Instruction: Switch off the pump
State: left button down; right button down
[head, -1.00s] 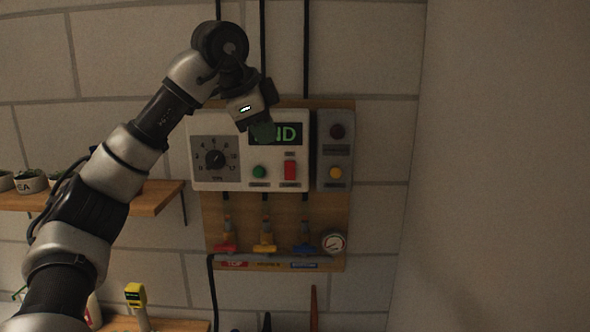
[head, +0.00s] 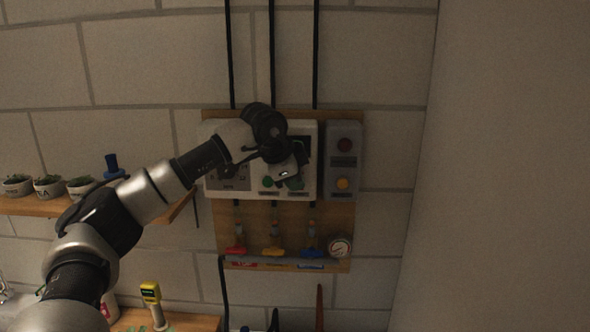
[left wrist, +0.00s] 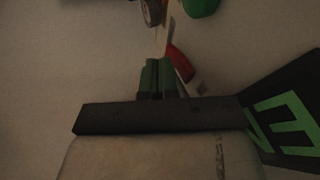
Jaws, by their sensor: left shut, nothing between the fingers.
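The white control box (head: 212,187) is on a wooden board on the wall. My left gripper (head: 295,184) is in front of its lower right part, with its fingers together and empty. In the head view it hides the red switch and most of the display. The green button (head: 267,182) shows just left of the fingers. In the left wrist view the green fingertips (left wrist: 158,64) are close to the red switch (left wrist: 181,62), which is partly behind them. I cannot tell whether they touch. The display (left wrist: 285,125) shows green letters at the right. My right gripper is not in view.
A grey box (head: 356,165) with a dark red lamp (head: 345,145) and a yellow button (head: 343,184) is right of the control box. Below are red, yellow and blue valves and a gauge (head: 340,247). A shelf (head: 30,206) with potted seedlings is at the left.

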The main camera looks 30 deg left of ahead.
pick_arm(q)
jog(key=shift+w+a+f, duration=0.15)
jog(key=shift+w, duration=0.1)
jog(key=shift+w+t+b, duration=0.1)
jog(key=shift+t+b, duration=0.3)
jog(key=shift+b, duration=0.85)
jog(key=shift+r+p, duration=0.35)
jog(key=shift+r, duration=0.45)
